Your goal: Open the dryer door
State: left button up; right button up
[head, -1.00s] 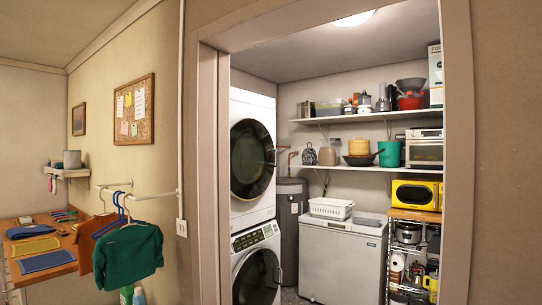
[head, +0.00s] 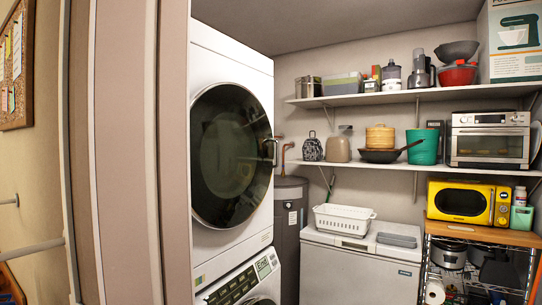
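The dryer (head: 205,58) is the upper white machine of the stack, left of the middle in the head view. Its round dark glass door (head: 228,160) is shut. A handle (head: 273,152) sticks out at the right edge of the door. The washer (head: 238,285) is below it, with its control panel showing and its own door mostly cut off by the lower edge of the picture. Neither of my grippers is in view.
The door frame (head: 125,150) stands close on the left. A yellow microwave (head: 465,203) sits on a rack at right. Shelves (head: 400,97) line the back wall.

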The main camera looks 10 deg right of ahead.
aim_at(232, 147)
jog(key=z, duration=0.05)
jog(key=i, duration=0.15)
jog(key=z, duration=1.35)
jog(key=i, duration=1.75)
jog(key=u, duration=1.2)
jog(key=i, duration=0.5)
jog(key=u, duration=0.05)
